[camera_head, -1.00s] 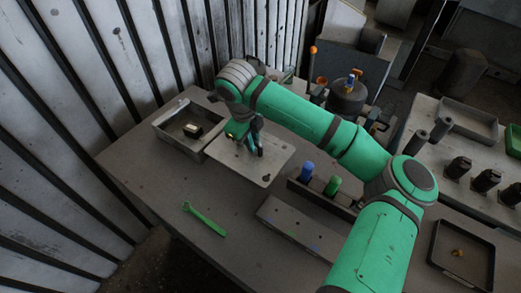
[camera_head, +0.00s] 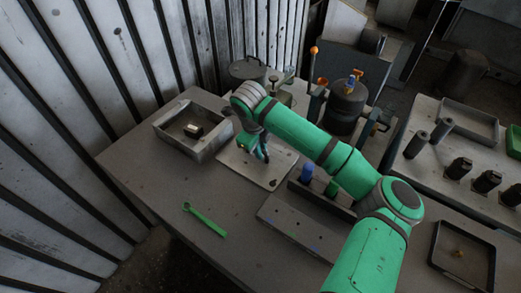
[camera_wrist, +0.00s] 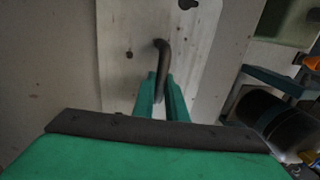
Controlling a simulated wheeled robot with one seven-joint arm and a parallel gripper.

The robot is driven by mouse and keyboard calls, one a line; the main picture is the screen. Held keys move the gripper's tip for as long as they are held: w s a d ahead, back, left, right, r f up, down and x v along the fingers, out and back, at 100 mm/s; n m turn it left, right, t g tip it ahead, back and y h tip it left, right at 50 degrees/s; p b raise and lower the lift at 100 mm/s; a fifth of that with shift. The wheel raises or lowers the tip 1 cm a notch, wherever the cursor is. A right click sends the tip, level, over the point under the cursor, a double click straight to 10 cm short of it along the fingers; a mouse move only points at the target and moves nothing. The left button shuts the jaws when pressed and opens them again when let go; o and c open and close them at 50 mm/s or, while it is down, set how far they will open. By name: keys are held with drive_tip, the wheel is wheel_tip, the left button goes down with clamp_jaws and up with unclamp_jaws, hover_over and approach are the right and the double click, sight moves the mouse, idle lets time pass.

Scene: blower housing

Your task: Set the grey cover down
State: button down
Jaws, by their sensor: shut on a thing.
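The grey cover (camera_head: 272,181) is a flat, pale plate with a keyhole-shaped slot near its front corner. It lies level over the table (camera_head: 150,180), beside the open tray at left. I cannot tell whether it touches the tabletop or hangs just above it. My gripper (camera_head: 262,155) is over the middle of the plate, partly hidden by my wrist. In the wrist view my gripper (camera_wrist: 163,88) is shut on the dark curved handle of the cover (camera_wrist: 120,75), whose slot and small holes show there.
A grey tray (camera_head: 165,131) holding a small block stands left of the cover. A rack with a blue cylinder (camera_head: 306,172) and a green one (camera_head: 332,187) is close at right. A green wrench (camera_head: 205,220) lies in front, with bare tabletop around it.

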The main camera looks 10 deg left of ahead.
sight(256, 162)
drive_tip(key=shift+f, duration=0.15)
drive_tip(key=c, duration=1.8)
unclamp_jaws()
drive_tip(key=shift+o, duration=0.2)
drive_tip(key=v, duration=1.2)
drive_tip(key=shift+w+a, duration=0.1)
drive_tip(key=shift+a, duration=0.05)
